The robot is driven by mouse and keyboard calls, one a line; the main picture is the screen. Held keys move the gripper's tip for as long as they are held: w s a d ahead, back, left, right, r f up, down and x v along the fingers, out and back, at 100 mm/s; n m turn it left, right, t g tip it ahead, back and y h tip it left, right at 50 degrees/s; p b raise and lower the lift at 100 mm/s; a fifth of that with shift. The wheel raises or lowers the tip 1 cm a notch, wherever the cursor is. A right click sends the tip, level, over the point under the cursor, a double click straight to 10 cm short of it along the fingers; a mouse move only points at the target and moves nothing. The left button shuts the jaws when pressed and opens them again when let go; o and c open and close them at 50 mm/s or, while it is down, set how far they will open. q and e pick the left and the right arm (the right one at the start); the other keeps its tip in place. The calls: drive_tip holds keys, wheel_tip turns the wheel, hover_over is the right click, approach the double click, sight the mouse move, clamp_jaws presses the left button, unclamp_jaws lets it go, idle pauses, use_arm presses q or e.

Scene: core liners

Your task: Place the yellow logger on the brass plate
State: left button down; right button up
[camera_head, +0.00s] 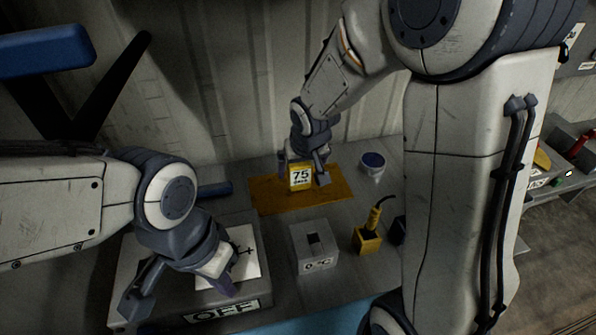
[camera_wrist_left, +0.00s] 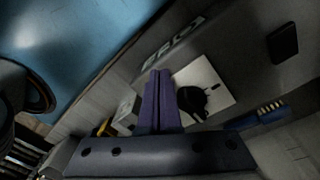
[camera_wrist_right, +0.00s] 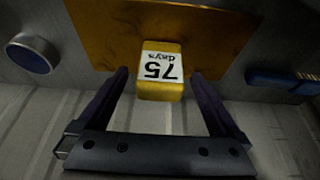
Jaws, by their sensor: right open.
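The yellow logger (camera_head: 300,178), with a white "75 days" face, stands upright and appears to rest on the brass plate (camera_head: 328,193) towards its back edge. It also shows in the right wrist view (camera_wrist_right: 161,88), against the brass plate (camera_wrist_right: 215,35). My right gripper (camera_head: 303,173) is open, with a finger on either side of the logger and gaps visible in the right wrist view (camera_wrist_right: 159,75). My left gripper (camera_head: 222,286) hangs over the grey "OFF" box; its purple fingers are together and empty in the left wrist view (camera_wrist_left: 158,100).
A grey box marked "OFF" (camera_head: 258,273) with a white panel stands front left. A grey block with a square hole (camera_head: 316,262) and a yellow holder with a cabled tool (camera_head: 367,240) stand in front of the plate. A blue-topped pot (camera_head: 372,165) stands behind right.

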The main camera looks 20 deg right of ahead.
use_arm(q)
drive_tip(key=shift+r+p, duration=0.45)
drive_tip(key=shift+r, duration=0.15)
use_arm(e)
drive_tip(key=v, duration=0.7)
drive_tip(key=s+a+n+g, duration=0.2)
drive_tip(key=s+a+n, duration=0.1)
drive_tip(key=s, duration=0.8)
drive_tip(key=s+a+n+g+y, duration=0.1)
drive_tip(key=s+a+n, duration=0.3)
drive_tip(key=s, duration=0.8)
drive_tip(key=shift+a+f+g, duration=0.2)
drive_tip(key=shift+a+g, duration=0.6)
drive_tip(key=shift+a, duration=0.25)
